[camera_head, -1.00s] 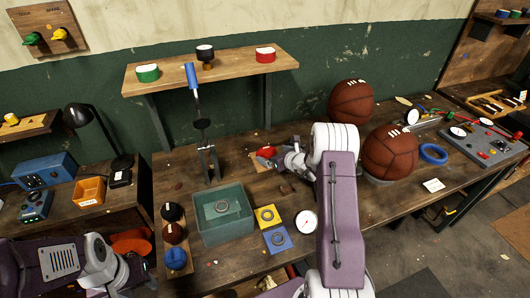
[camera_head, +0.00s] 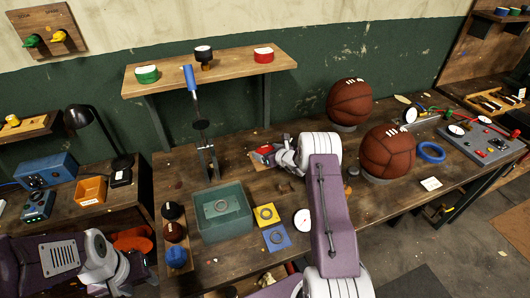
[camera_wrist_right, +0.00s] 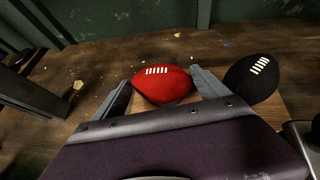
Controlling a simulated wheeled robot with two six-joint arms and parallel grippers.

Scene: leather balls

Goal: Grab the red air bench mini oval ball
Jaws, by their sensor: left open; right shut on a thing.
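The red mini oval ball (camera_wrist_right: 161,84) with white laces lies between the two fingers of my right gripper (camera_wrist_right: 163,88) in the right wrist view. The gripper is shut on it. In the head view the red ball (camera_head: 263,150) shows only in part at the tip of my right gripper (camera_head: 270,155), low over the back of the bench. A black oval ball (camera_wrist_right: 252,78) is just right of the right finger in the wrist view. My left gripper (camera_head: 136,270) is low at the left, partly cut off by its own arm, open and away from the ball.
A green-blue bin (camera_head: 222,228), a rack of small balls (camera_head: 174,234) and yellow and blue plates (camera_head: 267,214) stand left of my right arm. Two large brown balls (camera_head: 389,152) stand right of it. A blue-handled upright tool (camera_head: 205,150) stands left of my right gripper.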

